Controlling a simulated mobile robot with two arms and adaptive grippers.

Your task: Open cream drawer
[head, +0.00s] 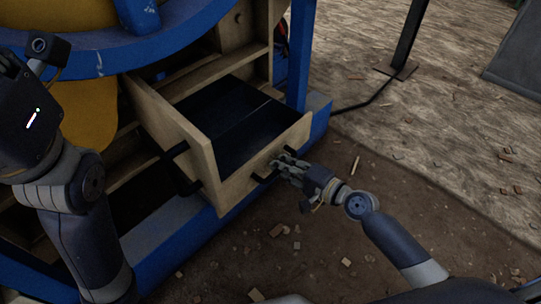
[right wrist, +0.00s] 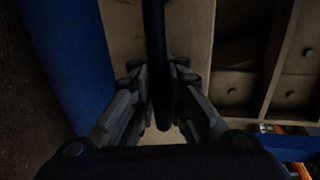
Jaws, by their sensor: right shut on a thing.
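The cream drawer (head: 240,166) stands pulled out from the wooden cabinet in the head view, its dark inside showing from above. Its front panel faces lower right. My right gripper (head: 277,165) is at the front panel, shut on the drawer's black handle (head: 260,179). In the right wrist view the dark handle bar (right wrist: 155,60) runs between the fingers of my right gripper (right wrist: 162,80). My left arm is at the left edge of the head view, and its fingers are not seen.
A black handle (head: 184,183) juts out left of the drawer. A blue frame with a post (head: 299,50) surrounds the cabinet (head: 215,70). A dark stand (head: 408,45) is at the back. The ground (head: 345,230) at lower right is open, with scattered wood chips.

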